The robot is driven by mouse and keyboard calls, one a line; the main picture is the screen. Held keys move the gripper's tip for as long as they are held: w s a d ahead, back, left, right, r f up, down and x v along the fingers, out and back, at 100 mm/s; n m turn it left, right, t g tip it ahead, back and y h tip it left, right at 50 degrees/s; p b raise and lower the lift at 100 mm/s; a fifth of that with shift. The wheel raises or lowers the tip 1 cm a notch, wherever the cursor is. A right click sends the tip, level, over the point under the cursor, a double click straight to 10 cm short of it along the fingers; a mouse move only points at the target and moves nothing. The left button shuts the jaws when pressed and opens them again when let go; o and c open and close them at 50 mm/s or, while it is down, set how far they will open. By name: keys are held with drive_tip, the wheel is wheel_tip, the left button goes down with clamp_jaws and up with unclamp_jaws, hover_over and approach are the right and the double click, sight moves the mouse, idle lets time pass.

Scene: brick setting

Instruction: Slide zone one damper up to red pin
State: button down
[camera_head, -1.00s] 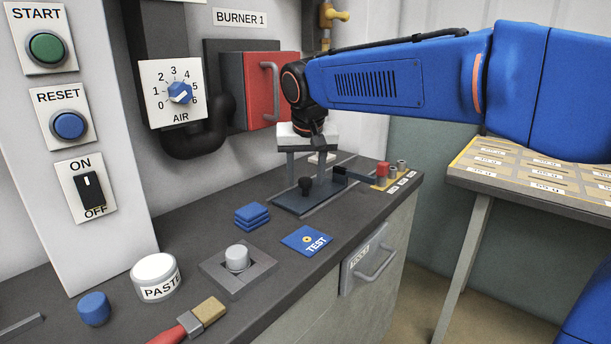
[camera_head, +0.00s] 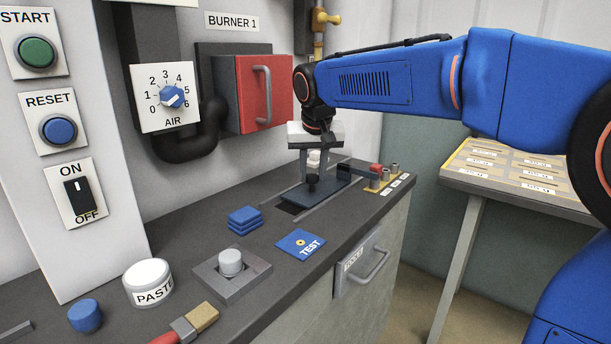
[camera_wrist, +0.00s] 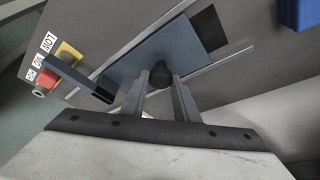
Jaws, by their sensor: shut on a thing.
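The damper is a dark blue-grey plate (camera_head: 330,190) lying in a track on the counter, and it also shows in the wrist view (camera_wrist: 203,30). A black knob (camera_wrist: 160,75) stands on it. My gripper (camera_wrist: 159,82) is shut on this knob, with a finger on each side; it also shows in the head view (camera_head: 312,174). A side bar (camera_wrist: 72,76) reaches from the plate toward the pins. The red pin (camera_head: 376,168) is close to the bar's outer end; I cannot tell whether they touch. The red pin also shows in the wrist view (camera_wrist: 46,80).
A dark slot (camera_head: 289,208) is bare at the plate's near end. Blue pads (camera_head: 245,218) and a TEST card (camera_head: 300,243) lie nearer. A red burner box (camera_head: 264,92) is behind.

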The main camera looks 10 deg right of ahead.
drive_tip(key=shift+w+d, duration=0.1)
drive_tip(key=c, duration=1.4)
unclamp_jaws()
drive_tip(key=v, duration=1.7)
drive_tip(key=shift+r, duration=0.15)
drive_tip(key=shift+s, duration=0.2)
drive_tip(key=s+d+f, duration=1.3)
drive_tip(key=s+f, duration=0.1)
drive_tip(key=s+d+f, duration=0.3)
drive_tip(key=s+f, duration=0.4)
drive_tip(key=f, duration=0.2)
drive_tip(key=s+d+f, duration=0.3)
drive_tip(key=s+f, duration=0.4)
drive_tip(key=f, duration=0.3)
drive_tip(key=shift+s+d+f, duration=0.15)
drive_tip(key=shift+s+f, duration=0.05)
drive_tip(key=shift+s, duration=0.05)
